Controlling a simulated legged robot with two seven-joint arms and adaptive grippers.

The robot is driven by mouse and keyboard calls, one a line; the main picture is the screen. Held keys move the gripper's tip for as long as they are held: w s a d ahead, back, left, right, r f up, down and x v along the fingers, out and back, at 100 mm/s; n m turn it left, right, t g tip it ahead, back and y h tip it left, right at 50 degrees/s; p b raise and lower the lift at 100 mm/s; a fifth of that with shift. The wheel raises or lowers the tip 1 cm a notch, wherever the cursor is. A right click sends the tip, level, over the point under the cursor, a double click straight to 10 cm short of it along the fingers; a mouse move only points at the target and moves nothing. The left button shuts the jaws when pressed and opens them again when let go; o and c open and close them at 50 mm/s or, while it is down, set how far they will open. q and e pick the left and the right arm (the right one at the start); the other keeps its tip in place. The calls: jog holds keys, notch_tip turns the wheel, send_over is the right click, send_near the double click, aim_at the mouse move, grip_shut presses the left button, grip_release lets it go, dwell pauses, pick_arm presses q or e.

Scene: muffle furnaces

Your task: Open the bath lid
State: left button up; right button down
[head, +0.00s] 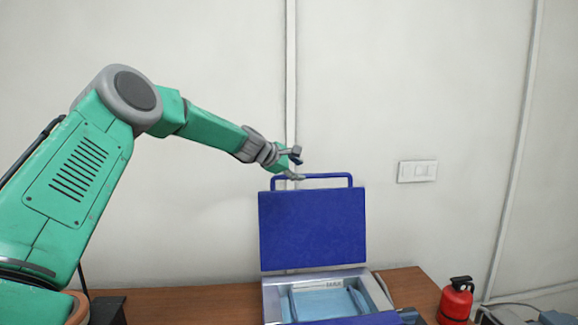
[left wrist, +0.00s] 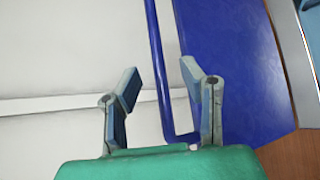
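The blue bath lid (head: 312,230) stands upright, raised at the back of the bath (head: 271,298), whose light-blue inside shows. The lid's blue bar handle (head: 326,175) is at its top edge. My left gripper (head: 295,164) is open at the handle's left end. In the left wrist view the handle (left wrist: 157,60) runs between the spread fingers of my left gripper (left wrist: 160,84), with a visible gap on the left side. The lid (left wrist: 235,70) fills the right part of that view. I cannot tell whether a finger touches the handle. My right gripper is out of view.
The bath stands on a brown wooden table (head: 220,303) near a white wall with a switch plate (head: 417,171). A red bottle-like object (head: 455,301) with a black top stands at the right. The space above the lid is clear.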

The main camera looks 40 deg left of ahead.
pick_arm(q)
jog(key=v, duration=0.5)
jog(key=shift+d+r, duration=0.1)
jog(key=shift+d, duration=0.05)
dwell(0.4)
